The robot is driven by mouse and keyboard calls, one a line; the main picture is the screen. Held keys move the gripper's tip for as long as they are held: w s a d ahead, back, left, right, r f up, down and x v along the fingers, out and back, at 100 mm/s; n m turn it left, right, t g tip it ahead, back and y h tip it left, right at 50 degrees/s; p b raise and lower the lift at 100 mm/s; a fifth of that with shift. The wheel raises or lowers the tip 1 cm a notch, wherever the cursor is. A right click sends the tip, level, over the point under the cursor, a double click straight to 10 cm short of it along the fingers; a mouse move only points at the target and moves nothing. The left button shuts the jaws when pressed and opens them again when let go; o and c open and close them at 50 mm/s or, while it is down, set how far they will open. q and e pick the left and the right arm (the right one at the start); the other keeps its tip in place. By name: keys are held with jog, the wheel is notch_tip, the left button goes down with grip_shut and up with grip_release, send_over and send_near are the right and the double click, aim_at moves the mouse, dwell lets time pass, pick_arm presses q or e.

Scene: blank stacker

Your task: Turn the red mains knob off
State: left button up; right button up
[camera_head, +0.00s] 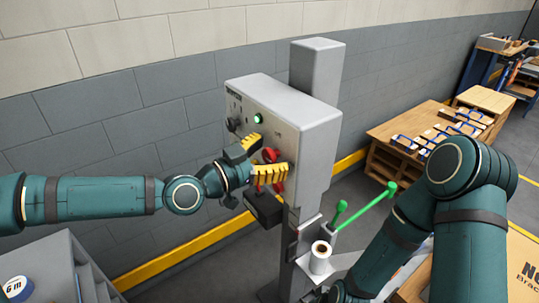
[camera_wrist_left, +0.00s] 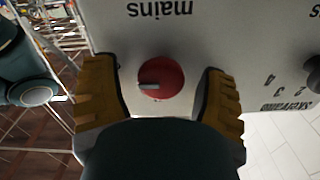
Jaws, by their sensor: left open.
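The red mains knob (camera_wrist_left: 161,78) is on the grey front panel of a control box, beside the upside-down word "mains" in the left wrist view. A pale grey bar on the knob points left in that view. My left gripper (camera_wrist_left: 158,72) is open, with one yellow finger on each side of the knob and visible gaps between. In the head view the knob (camera_head: 270,155) is partly hidden by my left gripper (camera_head: 268,158) in front of the control box (camera_head: 310,118). My right arm is at the right; its gripper does not show.
A black selector knob (camera_head: 233,125) and a lit green lamp (camera_head: 257,119) share the panel. A wooden bench (camera_head: 402,165) stands at the right. A grey block wall is behind.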

pick_arm(q)
jog(key=c, duration=1.2)
